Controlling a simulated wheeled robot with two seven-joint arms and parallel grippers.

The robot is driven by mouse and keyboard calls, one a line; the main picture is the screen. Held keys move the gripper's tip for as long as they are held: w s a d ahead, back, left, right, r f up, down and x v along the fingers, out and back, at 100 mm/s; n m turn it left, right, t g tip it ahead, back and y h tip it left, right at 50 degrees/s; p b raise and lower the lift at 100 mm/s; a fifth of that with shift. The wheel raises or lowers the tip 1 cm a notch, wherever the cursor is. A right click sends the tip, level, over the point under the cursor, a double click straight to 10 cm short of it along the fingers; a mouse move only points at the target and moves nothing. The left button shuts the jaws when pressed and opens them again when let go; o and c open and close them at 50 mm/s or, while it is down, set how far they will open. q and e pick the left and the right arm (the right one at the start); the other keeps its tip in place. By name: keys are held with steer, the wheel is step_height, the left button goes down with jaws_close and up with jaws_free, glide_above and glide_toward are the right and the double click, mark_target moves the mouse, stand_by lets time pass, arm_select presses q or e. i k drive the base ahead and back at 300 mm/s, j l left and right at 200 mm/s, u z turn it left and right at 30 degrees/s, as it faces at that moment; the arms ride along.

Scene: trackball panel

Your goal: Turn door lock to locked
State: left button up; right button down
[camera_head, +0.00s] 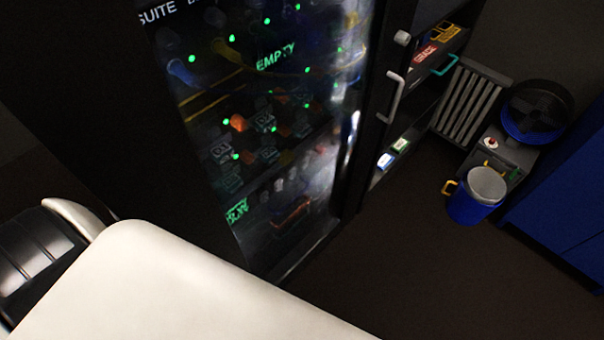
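A tall dark cabinet with a glass door (254,108) fills the middle of the head view. A pale round knob (402,38) sits near the top of the door-side frame and looks like the door lock. Its turned position is too small to tell. A pale vertical bar handle (390,97) is just below it. Neither of my grippers is in view. A large white link of my own body covers the lower left, apart in the picture from the knob and handle.
Right of the handle are dark shelves with small boxes and a red label (424,54). A grey ribbed radiator (470,102), a black-and-blue fan (538,110), a blue bucket (472,205) and a blue cabinet (562,215) stand at right. The dark floor (440,275) is clear at lower right.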

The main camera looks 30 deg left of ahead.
mark_target(401, 38)
steer(key=u, duration=0.45)
steer(key=i+l+u, duration=0.3)
steer(key=l, duration=0.15)
steer(key=l+u, duration=0.25)
steer(key=l, duration=0.25)
steer(key=i+l+u, duration=0.1)
steer(key=l+u, duration=0.2)
steer(key=l, duration=0.25)
